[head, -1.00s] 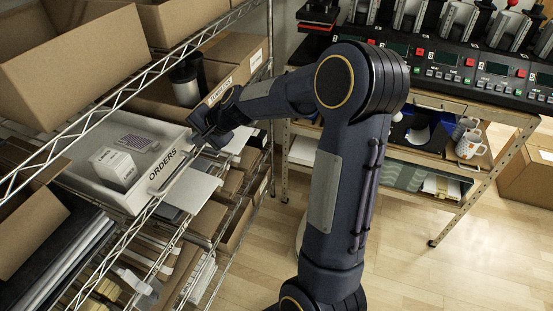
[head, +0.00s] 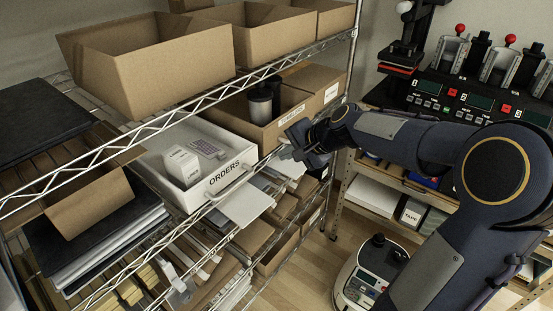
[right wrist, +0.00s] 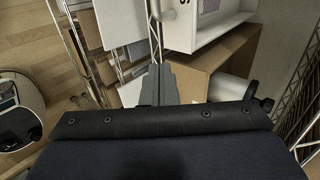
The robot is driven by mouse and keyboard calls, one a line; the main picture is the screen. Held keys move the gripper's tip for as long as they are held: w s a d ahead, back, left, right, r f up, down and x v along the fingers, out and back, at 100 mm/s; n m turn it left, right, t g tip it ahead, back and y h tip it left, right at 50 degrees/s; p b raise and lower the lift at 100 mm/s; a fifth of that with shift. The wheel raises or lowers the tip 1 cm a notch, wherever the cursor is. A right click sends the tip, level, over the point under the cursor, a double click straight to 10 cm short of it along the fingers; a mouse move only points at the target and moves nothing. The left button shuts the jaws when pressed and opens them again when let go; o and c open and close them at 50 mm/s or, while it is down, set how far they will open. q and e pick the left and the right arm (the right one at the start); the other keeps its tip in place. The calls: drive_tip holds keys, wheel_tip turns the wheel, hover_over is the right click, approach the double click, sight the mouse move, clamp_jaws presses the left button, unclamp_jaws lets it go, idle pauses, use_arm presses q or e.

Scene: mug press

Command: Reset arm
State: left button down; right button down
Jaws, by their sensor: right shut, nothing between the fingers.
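My right arm (head: 415,137) reaches in from the right of the head view toward the wire shelf. My right gripper (head: 287,153) is at the shelf's front edge, just right of the white ORDERS bin (head: 222,180). Its fingers (right wrist: 158,82) are together in the right wrist view, with nothing between them. My left gripper does not show.
A cardboard box with a dark cup (head: 260,106) stands behind the gripper. Open cardboard boxes (head: 150,65) fill the shelf above. A white sheet (head: 245,203) juts out below the bin. A press bench (head: 480,105) stands at the right. My base shows on the floor.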

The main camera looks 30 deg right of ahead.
drive_tip(key=shift+v, duration=1.3)
drive_tip(key=shift+s, duration=0.15)
drive_tip(key=s+a+f+n+g, duration=0.1)
drive_tip(key=s+a+n, duration=0.3)
drive_tip(key=s, duration=0.4)
drive_tip(key=s+a+f+n+g, duration=0.1)
drive_tip(key=s+a+f+n, duration=0.2)
drive_tip(key=s, duration=0.5)
drive_tip(key=s+a+f+n+g, duration=0.1)
drive_tip(key=s+a+n, duration=0.3)
drive_tip(key=s, duration=0.4)
drive_tip(key=shift+s+a+f+n, duration=0.2)
drive_tip(key=shift+a+f+n, duration=0.1)
drive_tip(key=shift+a+f, duration=0.5)
drive_tip(key=shift+a+r, duration=0.1)
